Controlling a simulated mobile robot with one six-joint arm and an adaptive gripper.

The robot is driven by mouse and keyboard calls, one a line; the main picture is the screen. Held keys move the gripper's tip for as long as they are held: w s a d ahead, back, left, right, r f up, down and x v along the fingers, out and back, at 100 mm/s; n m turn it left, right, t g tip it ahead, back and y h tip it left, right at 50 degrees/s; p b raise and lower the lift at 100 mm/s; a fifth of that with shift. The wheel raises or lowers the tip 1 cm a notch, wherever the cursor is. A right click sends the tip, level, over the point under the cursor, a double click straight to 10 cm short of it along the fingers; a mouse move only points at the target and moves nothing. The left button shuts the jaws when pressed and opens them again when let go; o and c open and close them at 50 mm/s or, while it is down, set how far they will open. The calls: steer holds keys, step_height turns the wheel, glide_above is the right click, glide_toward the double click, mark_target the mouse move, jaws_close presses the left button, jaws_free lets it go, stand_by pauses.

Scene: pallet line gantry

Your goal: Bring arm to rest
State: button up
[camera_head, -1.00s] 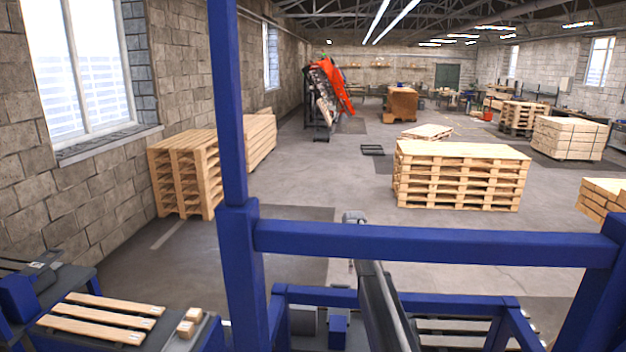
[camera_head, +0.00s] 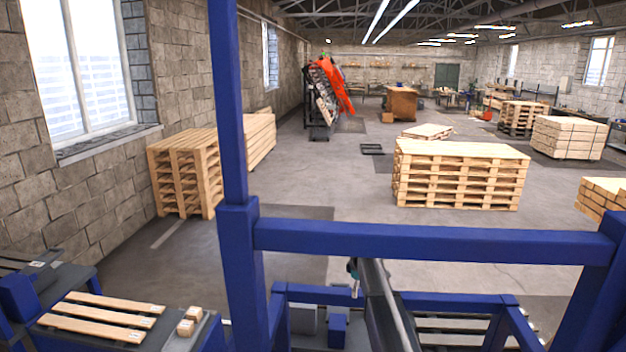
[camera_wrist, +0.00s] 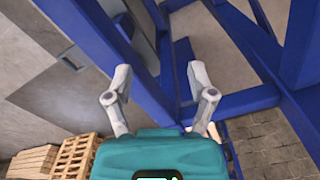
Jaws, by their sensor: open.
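My gripper (camera_wrist: 159,78) is open in the wrist view. Its two grey fingers stand apart with nothing between them, in front of the teal gripper body. Blue frame beams (camera_wrist: 235,103) lie beyond and around the fingers; whether any finger touches them cannot be told.
Slats and small blocks (camera_head: 100,318) lie on a bench at the lower left. Pallet stacks stand by the left wall (camera_head: 182,175) and beyond the crossbeam (camera_head: 458,178). The wrist view shows a pallet (camera_wrist: 75,158) at lower left. Open floor (camera_head: 310,180) lies between the stacks.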

steer(key=s+d+m, duration=0.2)
steer(key=s+m, duration=1)
steer(key=s, duration=2.2)
step_height(320, 180, down, 25)
steer(key=b, duration=2.5)
steer(key=shift+s+a, duration=0.1)
steer(key=shift+c, duration=1)
